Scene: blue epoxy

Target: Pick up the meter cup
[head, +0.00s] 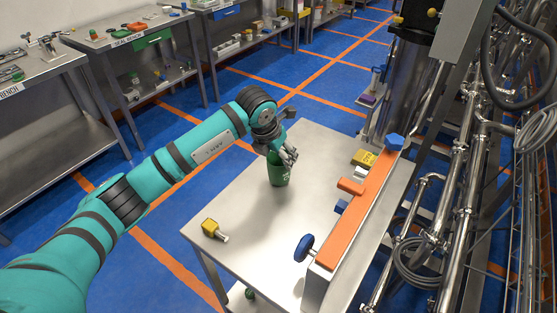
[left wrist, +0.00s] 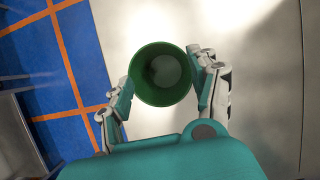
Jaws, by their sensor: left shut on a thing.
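The meter cup looks to be the green cup (head: 278,172) near the far left edge of the steel table (head: 250,210). It is upright, with white markings on its side. In the left wrist view the cup (left wrist: 163,75) is seen from above, and its inside looks empty. My left gripper (head: 287,154) is at the cup's upper part, with one finger on each side of the rim, shut on it. In the left wrist view the gripper (left wrist: 161,88) has both fingers against the cup wall. Whether the cup's base touches the table is unclear. My right gripper is not in view.
A yellow and silver part (head: 212,229) lies at the table's front left. A yellow block (head: 363,158) is at the back right. The table's middle is clear.

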